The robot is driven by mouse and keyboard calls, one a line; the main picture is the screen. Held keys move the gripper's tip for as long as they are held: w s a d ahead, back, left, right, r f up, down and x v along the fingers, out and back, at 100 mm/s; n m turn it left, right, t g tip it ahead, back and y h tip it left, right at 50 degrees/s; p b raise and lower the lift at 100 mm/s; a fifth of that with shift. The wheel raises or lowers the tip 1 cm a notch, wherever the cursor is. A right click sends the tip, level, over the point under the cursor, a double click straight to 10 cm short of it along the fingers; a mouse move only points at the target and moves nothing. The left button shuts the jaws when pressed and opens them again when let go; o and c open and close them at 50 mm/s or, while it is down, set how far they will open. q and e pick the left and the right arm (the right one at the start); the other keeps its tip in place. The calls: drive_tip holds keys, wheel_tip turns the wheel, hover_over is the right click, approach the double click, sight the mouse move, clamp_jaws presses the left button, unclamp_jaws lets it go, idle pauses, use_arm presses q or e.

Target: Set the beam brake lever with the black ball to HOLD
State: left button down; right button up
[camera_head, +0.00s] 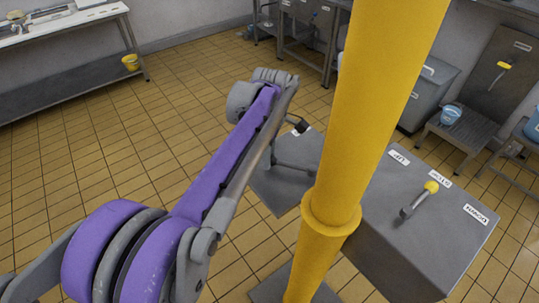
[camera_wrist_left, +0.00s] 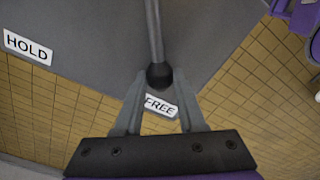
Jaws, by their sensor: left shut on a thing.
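In the left wrist view, a grey lever rod (camera_wrist_left: 154,32) comes down from the top edge and ends in a black ball (camera_wrist_left: 159,76). The ball is between the fingers of my left gripper (camera_wrist_left: 160,80), which is shut on it. The white FREE label (camera_wrist_left: 161,105) shows just beyond the ball, partly covered by the fingers. The white HOLD label (camera_wrist_left: 28,48) is off to the left on the grey panel. In the head view my purple left arm hides much of this spot, and the ball cannot be made out clearly. My right gripper is in neither view.
In the head view a thick yellow post (camera_head: 380,100) rises right of my left arm. Behind it, a grey console (camera_head: 425,245) bears another lever with a yellow ball (camera_head: 431,187) near its own HOLD label. Tiled floor (camera_head: 100,180) is open at the left.

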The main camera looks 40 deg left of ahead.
use_arm(q)
drive_tip(key=shift+w, duration=0.1)
idle(0.8)
drive_tip(key=shift+w+a+m, duration=0.2)
drive_tip(key=shift+w+m, duration=0.4)
drive_tip(key=shift+m, duration=0.1)
drive_tip(key=w+m+p, duration=0.1)
drive_tip(key=w+m, duration=0.4)
drive_tip(key=shift+w+p, duration=0.3)
drive_tip(key=shift+p, duration=0.1)
drive_tip(key=w+m, duration=0.1)
drive_tip(key=w+d+m, duration=0.1)
drive_tip(key=m, duration=0.1)
drive_tip(key=w+d+m+p, duration=0.1)
drive_tip(key=w, duration=0.1)
drive_tip(key=shift+m, duration=0.3)
drive_tip(key=shift+w+d+m+p, duration=0.3)
drive_tip(key=shift+w+d+m, duration=0.95)
drive_tip(key=shift+m, duration=0.35)
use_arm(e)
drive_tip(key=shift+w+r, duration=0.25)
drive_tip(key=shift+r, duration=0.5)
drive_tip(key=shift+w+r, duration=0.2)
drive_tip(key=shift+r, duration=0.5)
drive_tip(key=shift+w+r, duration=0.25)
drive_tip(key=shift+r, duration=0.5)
use_arm(q)
drive_tip(key=c, duration=0.5)
unclamp_jaws()
drive_tip(key=shift+r, duration=0.1)
